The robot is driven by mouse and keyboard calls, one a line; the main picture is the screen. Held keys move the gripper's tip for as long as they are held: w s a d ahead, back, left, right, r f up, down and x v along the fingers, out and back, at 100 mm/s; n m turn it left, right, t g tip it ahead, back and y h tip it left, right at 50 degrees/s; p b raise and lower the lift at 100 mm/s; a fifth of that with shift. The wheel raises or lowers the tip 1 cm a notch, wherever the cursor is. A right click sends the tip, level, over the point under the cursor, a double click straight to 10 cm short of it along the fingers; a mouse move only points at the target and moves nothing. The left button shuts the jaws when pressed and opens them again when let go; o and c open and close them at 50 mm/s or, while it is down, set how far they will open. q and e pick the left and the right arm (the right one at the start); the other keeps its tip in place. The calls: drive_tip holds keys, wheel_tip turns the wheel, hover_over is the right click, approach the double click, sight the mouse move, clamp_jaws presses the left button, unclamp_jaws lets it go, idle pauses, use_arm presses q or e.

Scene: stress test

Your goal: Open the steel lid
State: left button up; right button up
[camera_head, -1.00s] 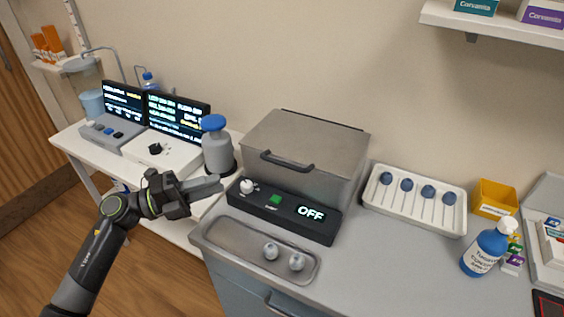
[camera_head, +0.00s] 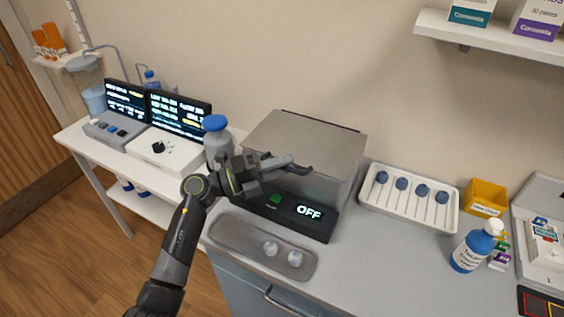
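The steel lid (camera_head: 305,137) is the brushed grey top of a box on the counter, and it lies shut. Its dark bar handle (camera_head: 304,170) runs along the front; only its right end shows clearly. My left gripper (camera_head: 285,163) is at the handle, with its fingers pointing right and covering the handle's left and middle parts. I cannot tell whether the fingers are closed around the bar or only beside it. My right gripper is not in view.
Below the lid is a black control panel (camera_head: 325,226) with a green button and an "OFF" display. A grey bottle with a blue cap (camera_head: 215,124) stands close left of the box. A shelf (camera_head: 500,45) hangs upper right.

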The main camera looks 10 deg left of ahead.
use_arm(q)
drive_tip(key=shift+d, duration=0.1)
drive_tip(key=shift+c, duration=0.3)
clamp_jaws()
drive_tip(key=shift+w+r, duration=0.1)
